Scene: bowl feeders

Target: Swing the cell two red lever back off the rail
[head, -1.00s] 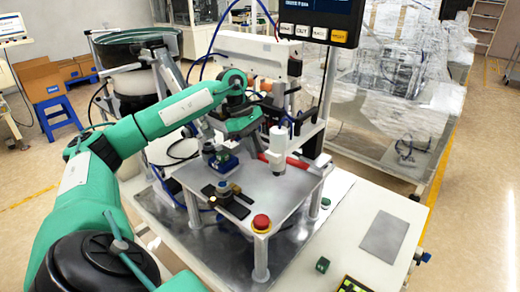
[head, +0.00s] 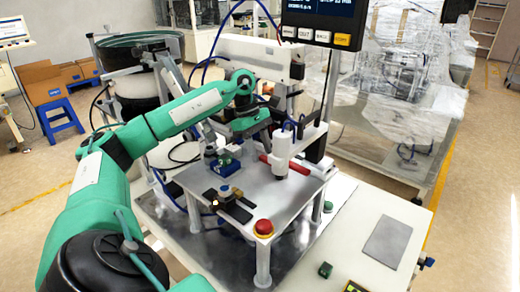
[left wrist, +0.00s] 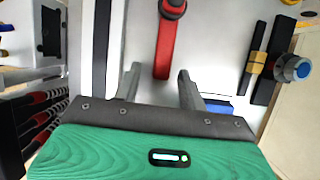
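The red lever (head: 298,166) lies across the small raised metal table, partly hidden behind a white cylinder in the head view. In the left wrist view the red lever (left wrist: 165,52) points down the picture from a dark round pivot, its free end in the gap between my fingers. My left gripper (left wrist: 159,80) is open, one finger on each side of the lever with visible room. In the head view my left gripper (head: 264,138) is over the back of the raised table, its fingers hard to make out. My right gripper is not in view.
The white cylinder (head: 283,150) stands close to the lever. A display panel (head: 322,20) hangs above.

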